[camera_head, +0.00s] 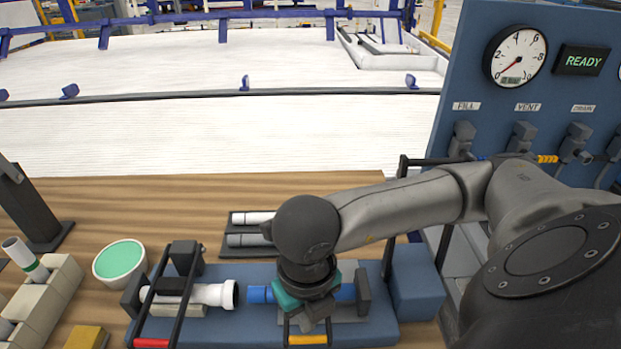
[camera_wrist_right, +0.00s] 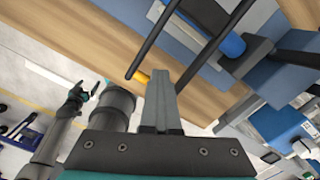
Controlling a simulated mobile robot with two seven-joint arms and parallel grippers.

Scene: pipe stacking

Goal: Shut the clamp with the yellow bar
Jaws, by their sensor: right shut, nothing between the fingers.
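The yellow bar (camera_head: 308,340) of the right-hand clamp is low at the front edge of the blue fixture. In the right wrist view, the bar (camera_wrist_right: 141,76) shows between two dark rods, partly behind my fingers. The clamp's upper part is hidden by my arm, so I cannot tell if it is fully shut. A blue pipe (camera_head: 261,294) lies under my right gripper (camera_head: 317,318). That gripper is shut and empty, pointing down close to the bar; contact is unclear. My left gripper (camera_wrist_right: 94,89) seems to show small and far off in the right wrist view; its jaws are unclear.
A second clamp with a red bar (camera_head: 152,343) stands left, around a white pipe (camera_head: 212,294). Behind is a dark tray (camera_head: 227,252) with pipes. Left are a green-filled bowl (camera_head: 120,262) and a beige rack (camera_head: 50,298). A blue gauge panel (camera_head: 462,75) rises at right.

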